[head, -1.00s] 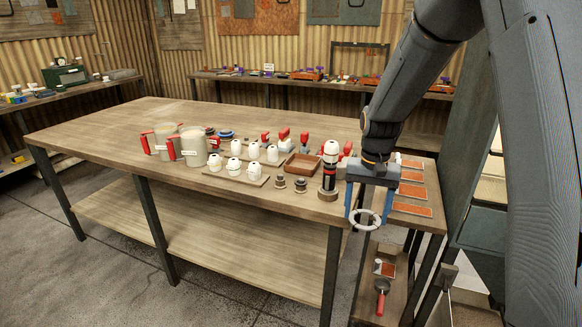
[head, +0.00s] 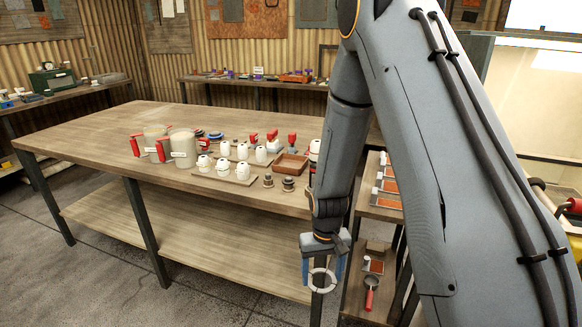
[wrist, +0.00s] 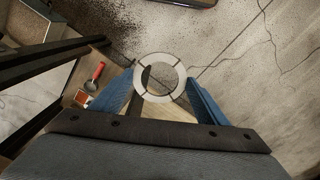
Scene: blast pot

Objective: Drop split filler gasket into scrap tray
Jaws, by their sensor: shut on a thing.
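A pale ring, the gasket (head: 321,292), hangs between the blue fingers of my gripper (head: 322,271), off the front edge of the workbench and above the floor. In the wrist view the gasket (wrist: 182,85) is gripped between the fingertips (wrist: 160,84) at its left and right sides. Thin dark lines cross its band; I cannot tell which is the split. A brown open tray (head: 291,166) sits on the bench near its front right, up and left of my gripper. I cannot tell whether it is the scrap tray.
The workbench (head: 100,135) holds white canisters (head: 183,146), white fittings and small dark stacked parts. To the right, a narrow side bench has orange-filled trays (head: 388,187) and a lower shelf with a red-handled tool (head: 370,293). Open concrete floor (head: 215,290) lies at the front left.

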